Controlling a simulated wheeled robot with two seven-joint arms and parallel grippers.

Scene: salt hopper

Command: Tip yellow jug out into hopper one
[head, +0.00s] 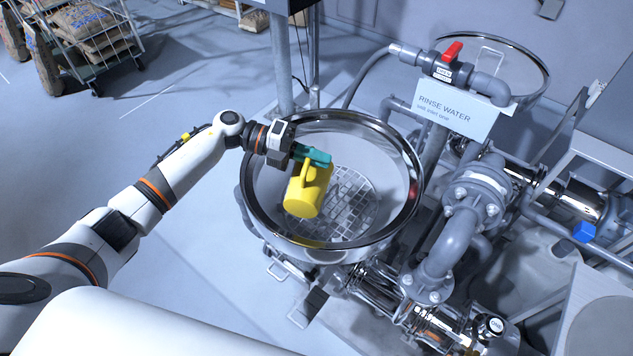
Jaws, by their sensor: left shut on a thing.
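The yellow jug (304,196) is held over the open steel hopper (413,196), inside the outline of its rim. My left gripper (313,156), with teal fingers, is shut on the jug at its handle side. The jug is tilted, with a plain round yellow end facing me. I cannot see its contents or any stream coming from it. A round metal grate (352,212) shows inside the hopper, partly hidden behind the jug. No number shows on this hopper. My right gripper is not in view.
A red-handled valve (451,53) and a "RINSE WATER" sign (452,106) stand right of the hopper, with a second round rim (541,68) behind. Grey pipes (447,245) crowd the right side. A wire cart with sacks (95,35) stands far left.

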